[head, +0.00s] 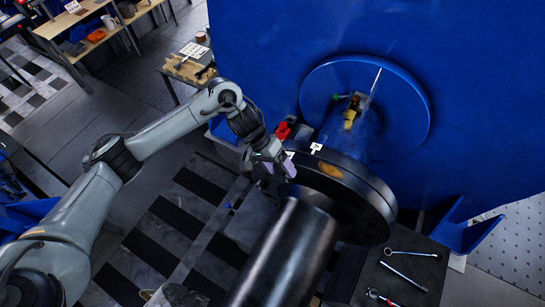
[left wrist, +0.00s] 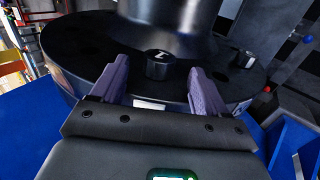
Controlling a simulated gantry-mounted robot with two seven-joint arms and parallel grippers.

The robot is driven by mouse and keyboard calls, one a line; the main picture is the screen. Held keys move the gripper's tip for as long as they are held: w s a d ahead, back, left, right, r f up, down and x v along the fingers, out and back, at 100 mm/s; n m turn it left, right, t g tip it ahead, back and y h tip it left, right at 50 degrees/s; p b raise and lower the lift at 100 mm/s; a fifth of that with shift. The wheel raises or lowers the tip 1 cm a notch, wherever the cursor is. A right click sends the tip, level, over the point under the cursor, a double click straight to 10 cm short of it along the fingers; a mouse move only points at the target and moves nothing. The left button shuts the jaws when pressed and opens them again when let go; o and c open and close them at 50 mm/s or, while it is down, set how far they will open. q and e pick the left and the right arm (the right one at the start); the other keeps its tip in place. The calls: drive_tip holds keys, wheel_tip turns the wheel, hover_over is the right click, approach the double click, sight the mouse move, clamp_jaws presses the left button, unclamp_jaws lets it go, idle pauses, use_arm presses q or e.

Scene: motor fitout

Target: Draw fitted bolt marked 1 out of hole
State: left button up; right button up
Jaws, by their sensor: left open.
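The bolt marked 1 (left wrist: 158,65) shows in the left wrist view as a dark head with a white mark, standing on the face of the black flange (left wrist: 70,62). My left gripper (left wrist: 155,78) is open, its two purple fingers on either side of the bolt head with visible gaps; it is not closed on it. In the head view my left gripper (head: 282,168) is at the left edge of the flange (head: 365,205), and I cannot make out the bolt there. The bolt's shank is hidden. My right gripper is not in view.
A thick dark shaft (head: 285,255) runs from the flange toward the front. A blue wall (head: 470,90) with a round blue disc (head: 405,95) stands behind. Wrenches (head: 410,254) lie on a dark surface at right. Another dark bolt head (left wrist: 245,59) sits on the flange.

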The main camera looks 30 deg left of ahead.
sight(285, 174)
use_arm(q)
drive_tip(key=shift+x, duration=1.95)
drive_tip(key=shift+c, duration=0.4)
clamp_jaws()
drive_tip(key=shift+r, duration=0.1)
